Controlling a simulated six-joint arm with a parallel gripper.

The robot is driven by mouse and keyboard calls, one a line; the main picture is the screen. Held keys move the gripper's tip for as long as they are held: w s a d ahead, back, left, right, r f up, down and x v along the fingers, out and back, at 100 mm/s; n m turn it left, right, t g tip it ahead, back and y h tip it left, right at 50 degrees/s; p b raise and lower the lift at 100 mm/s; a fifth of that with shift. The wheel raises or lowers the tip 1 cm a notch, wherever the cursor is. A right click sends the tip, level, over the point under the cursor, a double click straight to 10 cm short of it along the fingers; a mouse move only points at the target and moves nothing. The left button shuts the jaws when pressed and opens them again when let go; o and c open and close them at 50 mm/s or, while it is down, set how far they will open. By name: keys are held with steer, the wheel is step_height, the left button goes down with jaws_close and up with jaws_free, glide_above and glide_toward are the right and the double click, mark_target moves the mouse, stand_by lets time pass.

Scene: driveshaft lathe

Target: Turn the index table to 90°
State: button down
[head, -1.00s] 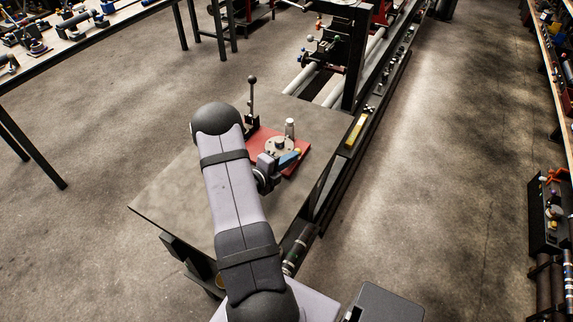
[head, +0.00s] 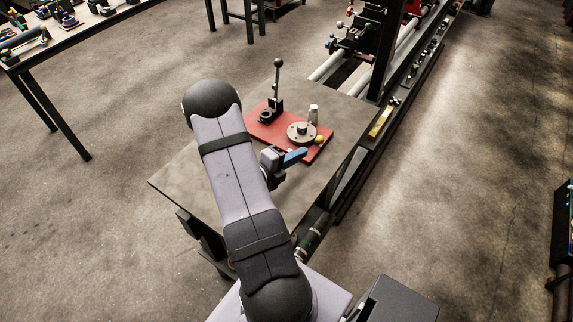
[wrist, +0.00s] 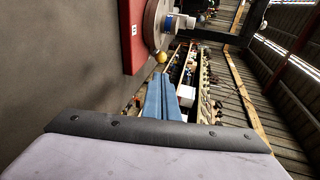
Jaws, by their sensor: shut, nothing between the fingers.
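The index table (head: 297,137) is a round grey-beige disc with a central hub on a red base plate (head: 262,128). A yellow ball knob (head: 319,139) sits at its right edge. In the wrist view part of the disc (wrist: 153,22) shows at the top, with the yellow knob (wrist: 161,57) below it. My gripper (head: 304,153) has blue fingers and is shut and empty, just in front of the disc on the near side. In the wrist view the blue fingers (wrist: 161,92) lie together, apart from the knob. The angle marks cannot be read.
A tall black lever with a ball top (head: 278,85) stands at the back left of the red plate. A silver cylinder (head: 313,113) stands behind the disc. The grey tabletop (head: 178,175) is bare at the left. A long machine bed (head: 405,90) runs along the right.

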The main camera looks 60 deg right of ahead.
steer(key=shift+s+b+v, duration=0.2)
steer(key=shift+b+v, duration=0.2)
steer(key=shift+v, duration=1.2)
steer(key=shift+s+b+v, duration=0.15)
steer(key=shift+b+v, duration=0.2)
steer(key=shift+v, duration=1.2)
